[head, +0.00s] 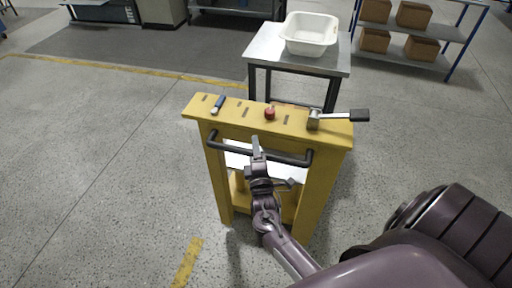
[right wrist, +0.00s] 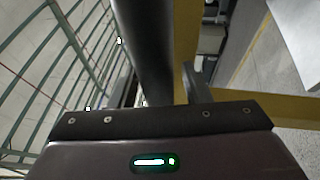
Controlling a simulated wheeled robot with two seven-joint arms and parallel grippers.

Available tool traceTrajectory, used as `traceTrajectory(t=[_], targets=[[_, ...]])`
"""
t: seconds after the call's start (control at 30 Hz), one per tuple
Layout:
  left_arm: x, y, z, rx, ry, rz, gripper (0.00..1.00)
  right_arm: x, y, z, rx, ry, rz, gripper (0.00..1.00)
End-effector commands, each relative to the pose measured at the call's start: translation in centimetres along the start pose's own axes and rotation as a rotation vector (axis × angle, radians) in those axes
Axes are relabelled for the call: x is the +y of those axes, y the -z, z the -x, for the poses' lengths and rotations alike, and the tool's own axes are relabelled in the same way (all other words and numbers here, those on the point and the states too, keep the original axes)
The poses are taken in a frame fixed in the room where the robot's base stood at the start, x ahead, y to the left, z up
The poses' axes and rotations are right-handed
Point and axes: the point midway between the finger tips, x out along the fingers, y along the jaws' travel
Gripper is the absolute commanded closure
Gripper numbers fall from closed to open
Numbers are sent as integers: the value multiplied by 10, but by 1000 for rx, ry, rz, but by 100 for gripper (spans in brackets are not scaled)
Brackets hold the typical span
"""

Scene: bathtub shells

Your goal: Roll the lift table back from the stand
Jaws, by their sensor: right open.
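The yellow lift table (head: 325,175) stands in the middle of the head view, with a black handle bar (head: 228,147) across its near side. The stand (head: 268,50), a grey-topped table on dark legs, is just beyond it. A white tub shell (head: 310,32) sits on the stand. My right gripper (head: 257,152) is open at the middle of the handle bar. In the right wrist view the dark bar (right wrist: 145,45) runs between the gripper's fingers (right wrist: 160,88); whether they touch it I cannot tell. My left gripper is not in view.
The lift table's top carries a red knob (head: 270,113), a blue-handled lever (head: 218,104) and a black-gripped crank (head: 345,116). A shelf with cardboard boxes (head: 412,15) stands at the back right. The concrete floor left of the table is clear.

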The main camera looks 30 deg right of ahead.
Motion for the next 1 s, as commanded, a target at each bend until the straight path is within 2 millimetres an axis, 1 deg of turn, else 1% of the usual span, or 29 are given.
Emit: traceTrajectory(t=[0.2,0.23,0.5,0.57,1.0], targets=[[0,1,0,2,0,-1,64,0,0,-1,0,0,-1,57],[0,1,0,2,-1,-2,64,0,0,-1,0,0,-1,58],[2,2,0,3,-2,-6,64,0,0,0,0,1,-1,93],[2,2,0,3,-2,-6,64,0,0,0,0,1,-1,100],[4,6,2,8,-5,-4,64,-1,0,0,0,3,-1,100]])
